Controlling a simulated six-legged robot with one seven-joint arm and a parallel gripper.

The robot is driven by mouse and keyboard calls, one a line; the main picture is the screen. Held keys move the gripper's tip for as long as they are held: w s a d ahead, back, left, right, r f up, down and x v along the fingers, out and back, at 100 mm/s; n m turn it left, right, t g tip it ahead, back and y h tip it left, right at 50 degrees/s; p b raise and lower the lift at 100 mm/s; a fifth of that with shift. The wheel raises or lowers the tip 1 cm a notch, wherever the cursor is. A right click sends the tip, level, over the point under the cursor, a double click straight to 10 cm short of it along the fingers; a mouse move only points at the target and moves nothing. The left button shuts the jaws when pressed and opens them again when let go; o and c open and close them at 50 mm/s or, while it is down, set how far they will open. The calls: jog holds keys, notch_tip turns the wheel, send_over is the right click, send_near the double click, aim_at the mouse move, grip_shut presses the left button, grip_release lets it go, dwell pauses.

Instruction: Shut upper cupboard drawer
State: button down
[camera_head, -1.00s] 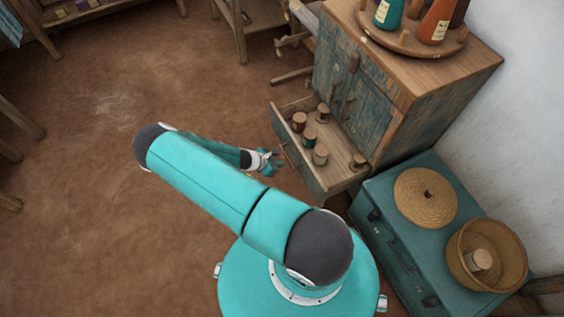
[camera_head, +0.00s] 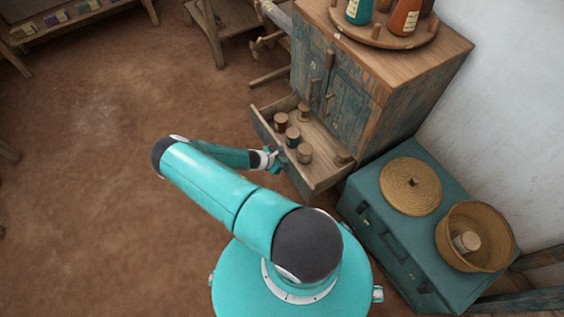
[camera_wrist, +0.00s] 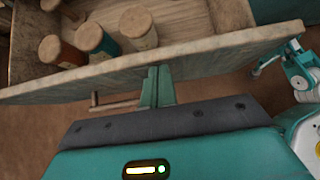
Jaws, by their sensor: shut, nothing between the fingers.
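The blue-grey wooden cupboard (camera_head: 395,100) stands at upper right in the head view. Its drawer (camera_head: 327,152), below the doors, is pulled out and holds several wooden-topped spools (camera_head: 293,136). In the wrist view the drawer's front board (camera_wrist: 215,52) runs across the picture, with spools (camera_wrist: 94,37) behind it. My gripper (camera_head: 276,160) is shut and empty at the outer face of the drawer front. In the wrist view its fingers (camera_wrist: 157,86) overlap the board's lower part; I cannot tell whether they touch. A wooden bar (camera_wrist: 115,105), perhaps the handle, shows left of the fingers.
A teal trunk (camera_head: 375,225) with a woven disc (camera_head: 411,186) and a basket (camera_head: 476,236) stands right of the drawer. A round tray (camera_head: 385,35) of bottles is on the cupboard top. Wooden furniture (camera_head: 222,35) stands behind. The brown floor at left is clear.

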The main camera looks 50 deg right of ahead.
jog(key=shift+d, duration=0.15)
jog(key=s+d, duration=0.3)
jog(key=d, duration=0.6)
jog(key=s+d, duration=0.3)
jog(key=d, duration=0.6)
jog(key=shift+d, duration=0.2)
